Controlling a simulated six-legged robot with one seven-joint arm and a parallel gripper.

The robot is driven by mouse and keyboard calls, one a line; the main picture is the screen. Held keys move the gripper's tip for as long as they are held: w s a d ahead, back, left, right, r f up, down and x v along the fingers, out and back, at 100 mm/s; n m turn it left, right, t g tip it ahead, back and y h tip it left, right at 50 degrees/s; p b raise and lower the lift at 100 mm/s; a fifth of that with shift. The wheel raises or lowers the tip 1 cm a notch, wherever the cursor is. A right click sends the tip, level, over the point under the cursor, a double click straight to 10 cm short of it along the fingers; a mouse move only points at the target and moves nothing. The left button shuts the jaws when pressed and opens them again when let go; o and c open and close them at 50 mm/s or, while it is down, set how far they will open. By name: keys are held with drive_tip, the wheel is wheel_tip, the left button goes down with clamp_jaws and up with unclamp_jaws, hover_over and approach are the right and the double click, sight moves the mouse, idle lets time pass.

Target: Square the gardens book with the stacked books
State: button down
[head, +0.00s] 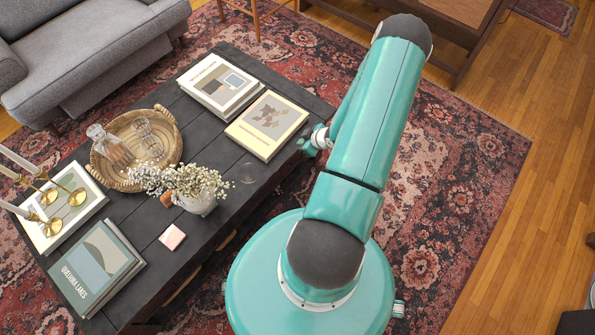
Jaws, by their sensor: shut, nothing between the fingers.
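A cream book (267,125) with a brown leaf-like cover picture lies near the right edge of the dark coffee table. Its title is too small to read, so I cannot tell for sure that it is the gardens book. A stack of books (221,85) with a pale cover lies just behind it to the left. The cream book sits at a slight angle, close beside this stack. My gripper (308,146) is shut and empty, just right of the cream book near the table edge. My arm partly hides it, and I cannot tell whether it touches the book.
A grey sofa (90,45) stands behind. Patterned rug is open at right.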

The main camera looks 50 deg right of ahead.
drive_tip(key=s+a+f+m+t, duration=0.2)
drive_tip(key=s+a+f+t, duration=0.15)
drive_tip(key=a+f, duration=0.35)
approach(271, 155)
drive_tip(key=shift+t+y, duration=0.3)
drive_tip(key=shift+t, duration=0.15)
drive_tip(key=shift+w+d+f, duration=0.1)
drive_tip(key=shift+w+f, duration=0.3)
drive_tip(key=shift+f, duration=0.35)
drive_tip(key=shift+w+f, duration=0.4)
drive_tip(key=shift+f, duration=0.4)
drive_tip(key=shift+w+d+f, duration=0.1)
drive_tip(key=shift+w+f, duration=0.3)
drive_tip(key=shift+f, duration=0.35)
drive_tip(key=shift+w+a, duration=0.15)
drive_tip(key=shift+w, duration=1.95)
drive_tip(key=shift+v, duration=3.35)
drive_tip(key=shift+f, duration=0.1)
